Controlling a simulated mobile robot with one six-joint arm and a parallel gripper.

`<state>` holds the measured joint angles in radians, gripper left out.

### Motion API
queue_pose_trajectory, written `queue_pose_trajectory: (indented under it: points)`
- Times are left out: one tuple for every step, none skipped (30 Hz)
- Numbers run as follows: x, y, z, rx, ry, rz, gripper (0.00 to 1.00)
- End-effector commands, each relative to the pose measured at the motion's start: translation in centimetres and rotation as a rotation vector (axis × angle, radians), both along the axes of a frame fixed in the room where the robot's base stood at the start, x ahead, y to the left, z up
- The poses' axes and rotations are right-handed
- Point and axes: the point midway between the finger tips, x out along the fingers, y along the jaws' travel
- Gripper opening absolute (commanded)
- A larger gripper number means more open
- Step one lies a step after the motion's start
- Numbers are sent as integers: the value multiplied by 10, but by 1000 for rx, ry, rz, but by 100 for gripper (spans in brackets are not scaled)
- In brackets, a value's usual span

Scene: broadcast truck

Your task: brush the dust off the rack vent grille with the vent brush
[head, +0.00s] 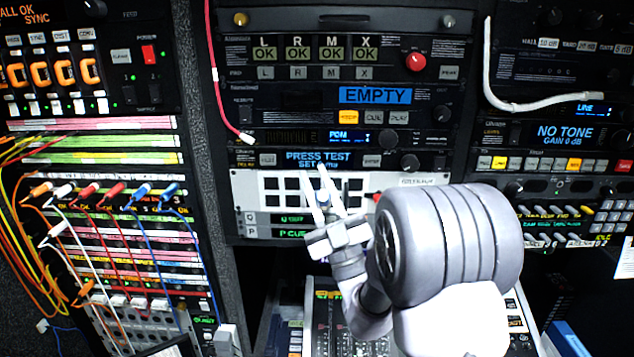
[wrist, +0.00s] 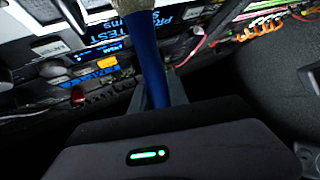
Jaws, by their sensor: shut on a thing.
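My gripper (head: 317,182) is raised in front of the middle rack in the head view, its fingers pointing up toward a white panel with dark squares. It is shut on the blue handle of the vent brush (wrist: 150,62). In the wrist view the handle runs up from the gripper to a pale beige end at the top edge, where the picture cuts it off. In the head view only a small blue bit shows between the fingers. I cannot pick out the vent grille or any dust for sure, nor tell whether the brush touches anything.
The white panel (head: 288,231) is just behind my gripper, below a "PRESS TEST" display (head: 318,160). A patch bay (head: 110,215) with several coloured cables stands at left. A white cable (head: 545,103) hangs at upper right. A mixing desk (head: 322,325) lies below my arm.

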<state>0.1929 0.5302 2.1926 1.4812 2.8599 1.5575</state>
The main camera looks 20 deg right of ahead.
Motion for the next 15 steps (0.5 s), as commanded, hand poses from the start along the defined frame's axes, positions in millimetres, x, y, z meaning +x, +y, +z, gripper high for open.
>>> queue_pose_trajectory:
  points:
    - [0, 0, 11, 0, -1, -1, 0]
    - [0, 0, 15, 0, -1, -1, 0]
    - [0, 0, 21, 0, -1, -1, 0]
    - [0, 0, 25, 0, -1, -1, 0]
    - [0, 0, 30, 0, -1, -1, 0]
    - [-1, 0, 35, 0, -1, -1, 0]
    - [-1, 0, 38, 0, -1, -1, 0]
    - [-1, 0, 40, 0, -1, -1, 0]
    - [-1, 0, 42, 0, -1, -1, 0]
    - [-1, 0, 42, 0, -1, -1, 0]
    - [-1, 0, 41, 0, -1, -1, 0]
    - [-1, 0, 39, 0, -1, -1, 0]
    - [-1, 0, 39, 0, -1, -1, 0]
    - [-1, 0, 38, 0, -1, -1, 0]
    - [-1, 0, 38, 0, -1, -1, 0]
